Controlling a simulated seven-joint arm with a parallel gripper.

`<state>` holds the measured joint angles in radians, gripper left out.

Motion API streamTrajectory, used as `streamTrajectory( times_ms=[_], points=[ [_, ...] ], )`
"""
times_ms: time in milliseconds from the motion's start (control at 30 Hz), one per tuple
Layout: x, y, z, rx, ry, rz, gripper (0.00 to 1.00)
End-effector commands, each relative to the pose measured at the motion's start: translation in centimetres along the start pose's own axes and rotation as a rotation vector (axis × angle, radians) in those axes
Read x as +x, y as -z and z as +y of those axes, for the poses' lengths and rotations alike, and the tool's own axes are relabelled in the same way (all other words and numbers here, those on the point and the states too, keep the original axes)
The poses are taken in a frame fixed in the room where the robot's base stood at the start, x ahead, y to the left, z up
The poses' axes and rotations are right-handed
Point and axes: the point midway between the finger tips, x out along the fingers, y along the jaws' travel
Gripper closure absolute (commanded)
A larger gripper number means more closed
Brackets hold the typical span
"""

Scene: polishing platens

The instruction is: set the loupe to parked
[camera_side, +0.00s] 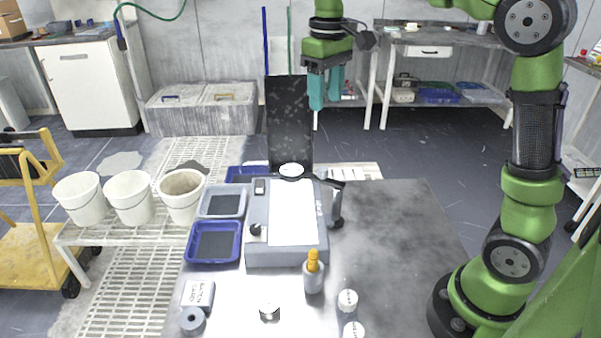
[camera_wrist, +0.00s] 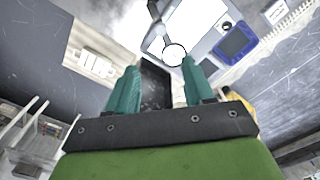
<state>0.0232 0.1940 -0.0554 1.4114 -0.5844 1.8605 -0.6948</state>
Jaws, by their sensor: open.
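The loupe (camera_side: 291,171) is a round, bright lens in a dark rim, on a dark jointed arm (camera_side: 328,183) from a post at the right side of the grey polishing unit (camera_side: 257,248). The lens is over the unit's back edge, at the far end of its white top. It also shows in the wrist view (camera_wrist: 174,54), just beyond the fingertips. My gripper (camera_side: 325,106), with teal fingers, is open and empty. It hangs above and behind the loupe, a little to its right, apart from it. Both fingers show in the wrist view (camera_wrist: 159,67).
A tall dark speckled panel (camera_side: 288,115) stands behind the unit, close to my gripper. An orange-topped bottle (camera_side: 313,275) and small labelled pieces (camera_side: 347,300) are in front. The table's right side (camera_side: 400,225) is clear.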

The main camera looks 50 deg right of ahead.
Motion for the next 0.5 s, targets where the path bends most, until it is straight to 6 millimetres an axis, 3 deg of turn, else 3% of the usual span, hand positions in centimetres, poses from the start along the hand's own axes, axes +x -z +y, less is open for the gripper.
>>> streamTrajectory(
  times_ms=[167,500],
  points=[
    [1.9,-0.1,-0.1,-0.012,0.004,-0.007,0.48],
    [9.1,-0.2,-0.2,-0.011,0.005,-0.007,0.48]
  ],
)
